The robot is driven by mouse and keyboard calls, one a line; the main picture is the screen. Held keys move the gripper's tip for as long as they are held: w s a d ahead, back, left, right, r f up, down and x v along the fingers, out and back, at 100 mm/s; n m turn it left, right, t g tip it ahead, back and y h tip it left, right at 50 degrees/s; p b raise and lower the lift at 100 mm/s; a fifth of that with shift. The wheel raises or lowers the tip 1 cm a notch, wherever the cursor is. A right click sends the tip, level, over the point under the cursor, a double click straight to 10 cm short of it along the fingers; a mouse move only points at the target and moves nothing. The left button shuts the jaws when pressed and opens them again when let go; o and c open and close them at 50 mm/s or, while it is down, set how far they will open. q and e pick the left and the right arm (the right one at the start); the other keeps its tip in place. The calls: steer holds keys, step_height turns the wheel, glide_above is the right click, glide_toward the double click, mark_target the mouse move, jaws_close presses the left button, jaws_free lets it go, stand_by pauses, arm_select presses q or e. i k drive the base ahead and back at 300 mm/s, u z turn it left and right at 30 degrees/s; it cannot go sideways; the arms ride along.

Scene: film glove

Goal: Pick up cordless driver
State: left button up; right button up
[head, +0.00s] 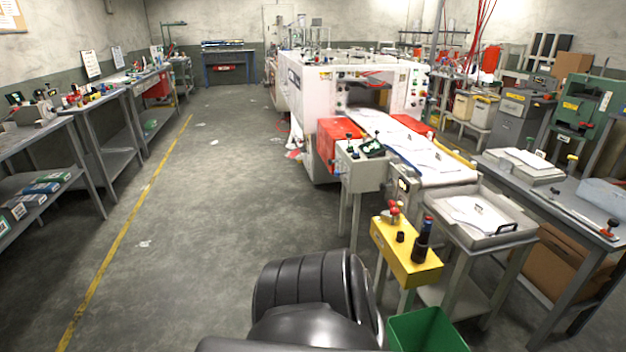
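I cannot single out a cordless driver for certain. A small dark-and-green item (15,98) lies at the far left end of the left workbench (32,137), too small to name. Another black-and-green item (372,147) sits on top of a grey box on legs (361,172) beside the white machine. A dark upright object with a blue top (422,240) stands on a yellow box (408,256) at the lower right. Neither of my grippers is in view.
The grey floor left of the chair is open, crossed by a yellow line (127,232).

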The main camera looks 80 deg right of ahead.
mark_target(425, 229)
steer(key=z, duration=2.25)
steer(key=i, duration=2)
steer(key=z, duration=3.3)
